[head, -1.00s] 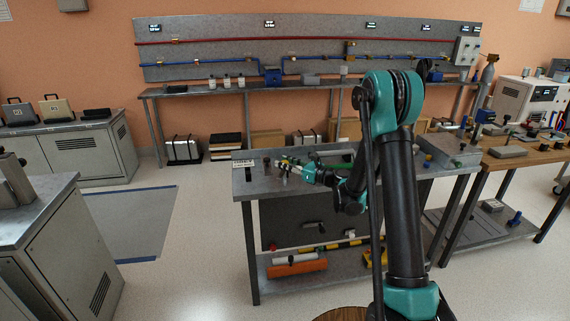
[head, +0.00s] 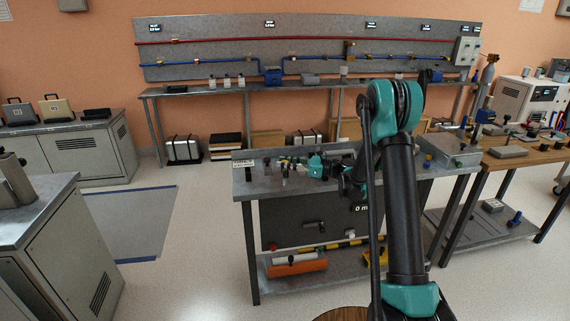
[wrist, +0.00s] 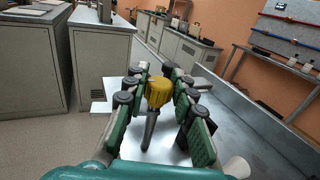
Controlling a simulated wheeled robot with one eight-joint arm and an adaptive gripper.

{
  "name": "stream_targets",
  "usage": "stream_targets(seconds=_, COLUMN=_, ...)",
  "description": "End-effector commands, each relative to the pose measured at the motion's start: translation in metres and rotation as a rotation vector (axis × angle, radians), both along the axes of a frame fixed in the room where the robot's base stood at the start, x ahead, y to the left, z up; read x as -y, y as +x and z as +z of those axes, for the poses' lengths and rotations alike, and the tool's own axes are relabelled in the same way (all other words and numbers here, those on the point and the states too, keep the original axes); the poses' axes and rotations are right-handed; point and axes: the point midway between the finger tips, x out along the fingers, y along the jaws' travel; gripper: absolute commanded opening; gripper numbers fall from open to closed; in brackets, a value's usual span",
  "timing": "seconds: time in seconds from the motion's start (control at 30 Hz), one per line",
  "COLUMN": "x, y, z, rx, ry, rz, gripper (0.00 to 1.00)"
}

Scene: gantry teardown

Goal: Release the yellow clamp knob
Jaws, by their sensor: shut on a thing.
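The yellow clamp knob (wrist: 159,94) is in the middle of the wrist view, on top of a dark, slim stem or lever (wrist: 149,130) that points toward the camera. My gripper (wrist: 157,78) has its green, black-jointed fingers on both sides of the knob and is shut on it. The fingers hide the knob's sides. In the head view my gripper (head: 291,163) is low over the left part of the grey metal bench (head: 262,187). The knob is too small and covered to make out there.
A small sign (head: 243,162) and a dark upright post stand at the bench's left end. A grey box (head: 448,150) is at its right end. Orange and white cylinders (head: 297,267) lie on the lower shelf. A wooden bench (head: 525,155) adjoins on the right. Floor on the left is open.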

Motion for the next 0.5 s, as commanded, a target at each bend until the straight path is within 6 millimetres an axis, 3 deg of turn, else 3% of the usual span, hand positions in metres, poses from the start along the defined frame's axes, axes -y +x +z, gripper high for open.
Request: stream_targets(seconds=0.5, x=0.0005, y=0.0004, z=-0.0003, rx=0.0, ry=0.0, rz=0.194, gripper=0.0)
